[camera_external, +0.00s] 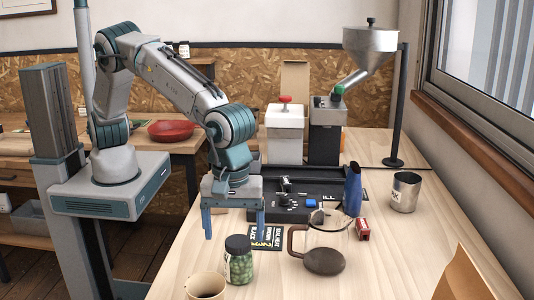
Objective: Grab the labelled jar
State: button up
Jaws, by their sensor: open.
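A glass jar (240,268) with a dark lid and green beans inside stands upright near the front of the wooden table. I cannot make out a label on it at this size. My gripper (234,228) points down with its two blue fingers spread wide and nothing between them. In the picture it is just above the jar's lid, and it looks to be behind the jar and apart from it. The exact gap in depth is hard to tell.
A glass carafe (325,258) stands close to the jar's right, a beige cup (206,287) at its front left. A dark printed card (264,240) lies behind it. A black machine base (310,187), a small red box (362,230) and a metal tin (405,191) stand farther back.

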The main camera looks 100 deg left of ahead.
aim_at(239, 260)
jog(key=f, duration=0.2)
jog(key=f+p, duration=0.1)
jog(key=f, duration=0.5)
jog(key=shift+w+f+p, duration=0.1)
jog(key=shift+w+p, duration=0.25)
jog(key=shift+p, duration=0.05)
jog(key=c, duration=1.2)
